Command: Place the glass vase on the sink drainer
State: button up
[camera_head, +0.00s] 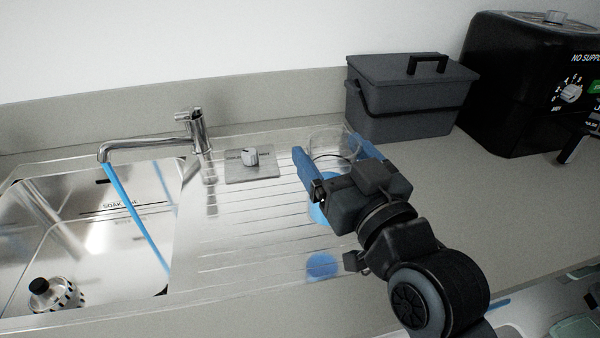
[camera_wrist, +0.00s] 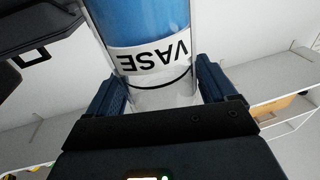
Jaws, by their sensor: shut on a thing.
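The glass vase (camera_head: 328,140) is clear, with a blue part low down that shows beside my gripper. In the wrist view, the vase (camera_wrist: 150,60) has a white "VASE" label and a dark ring, and stands between both fingers. My gripper (camera_head: 335,160) is shut on it, with a blue finger on each side. The vase is over the right part of the ridged metal sink drainer (camera_head: 240,225). My gripper and arm hide much of it, so I cannot tell whether its base touches the drainer.
The sink basin (camera_head: 90,235) with a tap (camera_head: 195,130) is on the left. A grey lidded bin (camera_head: 405,100) and black appliance (camera_head: 535,80) stand at the back right. A blue round patch (camera_head: 322,266) shows on the drainer's front.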

jog(key=w+a+f+p, duration=0.1)
jog(key=w+a+f, duration=0.3)
jog(key=f, duration=0.3)
jog(key=shift+a+f, duration=0.3)
jog(key=shift+a, duration=0.05)
jog(key=shift+w+f, duration=0.1)
jog(key=o, duration=1.3)
jog(key=shift+f, duration=0.15)
jog(key=shift+o, duration=0.2)
jog(key=shift+r, duration=0.2)
jog(key=b+v, duration=0.2)
jog(key=v, duration=1)
